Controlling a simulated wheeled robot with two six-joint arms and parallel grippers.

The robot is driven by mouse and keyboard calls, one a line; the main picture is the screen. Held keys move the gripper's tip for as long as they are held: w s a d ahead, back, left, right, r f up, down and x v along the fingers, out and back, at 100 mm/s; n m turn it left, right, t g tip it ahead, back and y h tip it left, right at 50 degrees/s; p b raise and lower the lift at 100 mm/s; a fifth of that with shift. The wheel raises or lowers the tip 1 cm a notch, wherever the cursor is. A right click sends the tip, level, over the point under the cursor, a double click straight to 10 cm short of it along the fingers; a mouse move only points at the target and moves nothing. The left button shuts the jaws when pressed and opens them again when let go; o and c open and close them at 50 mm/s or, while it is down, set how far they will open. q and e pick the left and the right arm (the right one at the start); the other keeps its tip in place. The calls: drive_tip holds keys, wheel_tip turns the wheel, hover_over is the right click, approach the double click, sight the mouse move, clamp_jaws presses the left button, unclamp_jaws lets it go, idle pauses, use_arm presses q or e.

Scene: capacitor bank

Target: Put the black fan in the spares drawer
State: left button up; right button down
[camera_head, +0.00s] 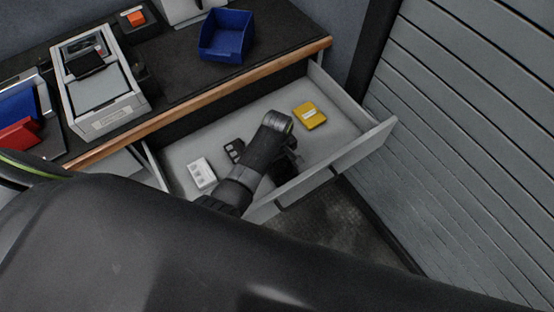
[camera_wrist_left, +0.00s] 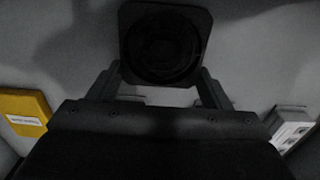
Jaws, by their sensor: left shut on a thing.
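The black fan (camera_wrist_left: 165,43) is square with a round hub. In the left wrist view it sits between the two fingers of my left gripper (camera_wrist_left: 160,78), which is shut on it. In the head view my left gripper (camera_head: 287,165) points down inside the open spares drawer (camera_head: 345,150). The fan is hard to make out there, dark against the dark gripper and partly hidden by my arm. I cannot tell whether the fan touches the drawer floor. My right gripper is not in view.
The drawer also holds a yellow box (camera_head: 309,115), a white block (camera_head: 201,173) and a small black part (camera_head: 234,150). A blue bin (camera_head: 226,36) and a grey device (camera_head: 100,87) stand on the bench above. A slatted grey wall (camera_head: 470,130) is at right.

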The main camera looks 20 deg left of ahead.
sight(277, 163)
use_arm(q)
drive_tip(key=o, duration=1)
drive_tip(key=shift+f, duration=0.15)
wheel_tip(277, 163, up, 12)
drive_tip(key=p, duration=0.1)
drive_tip(key=shift+r, duration=0.2)
